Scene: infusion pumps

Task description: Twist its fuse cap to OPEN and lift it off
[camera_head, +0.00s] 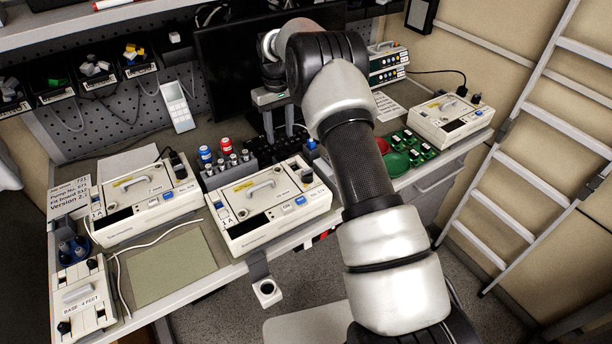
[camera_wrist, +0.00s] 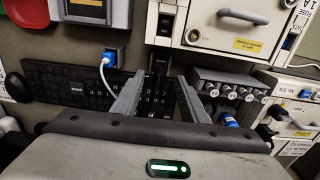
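My gripper (camera_wrist: 158,97) is open and empty, its two grey fingers apart above the black keyboard (camera_wrist: 75,88). In the head view my gripper (camera_head: 279,122) hangs fingers down behind the middle white pump (camera_head: 245,222), partly hidden by my arm. This pump also shows in the wrist view (camera_wrist: 205,38), with a grey handle and yellow label. Black upright fittings (camera_wrist: 158,62) at its back corner show beyond the fingertips. I cannot tell the fuse cap's position.
Other pumps stand left (camera_head: 145,200) and right (camera_head: 450,118). A dark monitor (camera_head: 225,60) is behind the gripper. A green mat (camera_head: 170,268) lies bare at front left.

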